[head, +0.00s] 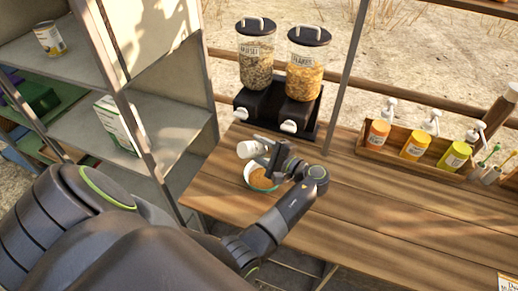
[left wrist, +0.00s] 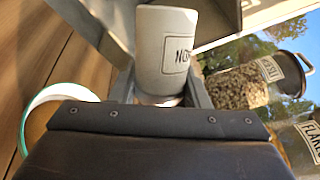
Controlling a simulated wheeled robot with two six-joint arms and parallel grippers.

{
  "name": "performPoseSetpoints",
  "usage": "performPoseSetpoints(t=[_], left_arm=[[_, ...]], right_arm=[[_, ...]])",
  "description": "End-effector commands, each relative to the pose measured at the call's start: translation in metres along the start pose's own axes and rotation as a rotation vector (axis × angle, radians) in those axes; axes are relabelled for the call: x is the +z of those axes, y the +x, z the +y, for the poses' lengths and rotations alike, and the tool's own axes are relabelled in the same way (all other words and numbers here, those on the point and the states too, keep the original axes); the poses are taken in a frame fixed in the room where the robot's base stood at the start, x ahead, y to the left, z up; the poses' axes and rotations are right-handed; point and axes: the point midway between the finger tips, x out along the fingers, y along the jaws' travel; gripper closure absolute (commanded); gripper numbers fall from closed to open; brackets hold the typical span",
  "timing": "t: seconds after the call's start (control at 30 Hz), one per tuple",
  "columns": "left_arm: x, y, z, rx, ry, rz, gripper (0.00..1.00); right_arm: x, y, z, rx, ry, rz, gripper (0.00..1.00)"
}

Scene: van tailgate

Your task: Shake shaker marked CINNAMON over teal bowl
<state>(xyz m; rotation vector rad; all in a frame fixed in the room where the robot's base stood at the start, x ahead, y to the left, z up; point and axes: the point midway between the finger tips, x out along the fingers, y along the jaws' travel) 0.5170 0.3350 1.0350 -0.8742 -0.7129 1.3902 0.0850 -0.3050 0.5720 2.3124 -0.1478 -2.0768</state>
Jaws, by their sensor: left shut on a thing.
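My left gripper (head: 268,153) is shut on a white shaker (head: 250,149), which is tipped well over beside and above the far rim of the teal bowl (head: 248,181). In the left wrist view, the shaker (left wrist: 165,50) sits between the fingers. Only the letters "NO" of its label show, possibly the upside-down end of CINNAMON; the rest is turned away. The bowl holds orange-brown contents and stands on the wooden counter, partly hidden by my gripper. Its pale teal rim (left wrist: 65,90) shows at left in the left wrist view. My right gripper is not in view.
Two dispensers, muesli (head: 256,65) and flakes (head: 305,75), stand on a black base behind the bowl. A wooden rack (head: 395,155) with several pump bottles stands at right. A grey shelf unit (head: 165,130) rises at left. The front counter (head: 370,225) is clear.

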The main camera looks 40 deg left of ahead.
Motion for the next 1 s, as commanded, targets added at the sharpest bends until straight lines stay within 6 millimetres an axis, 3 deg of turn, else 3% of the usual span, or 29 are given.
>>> performPoseSetpoints(t=[0.27,0.6,1.0], left_arm=[[-0.003,0.0,0.006,0.0,0.001,0.0,0.86],[-0.028,0.004,0.046,-0.001,0.0,0.0,0.86],[-0.026,0.004,0.043,0.0,-0.001,0.0,0.86]], right_arm=[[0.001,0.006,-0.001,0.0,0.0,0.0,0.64],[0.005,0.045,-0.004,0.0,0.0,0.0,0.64],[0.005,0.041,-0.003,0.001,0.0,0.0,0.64]])
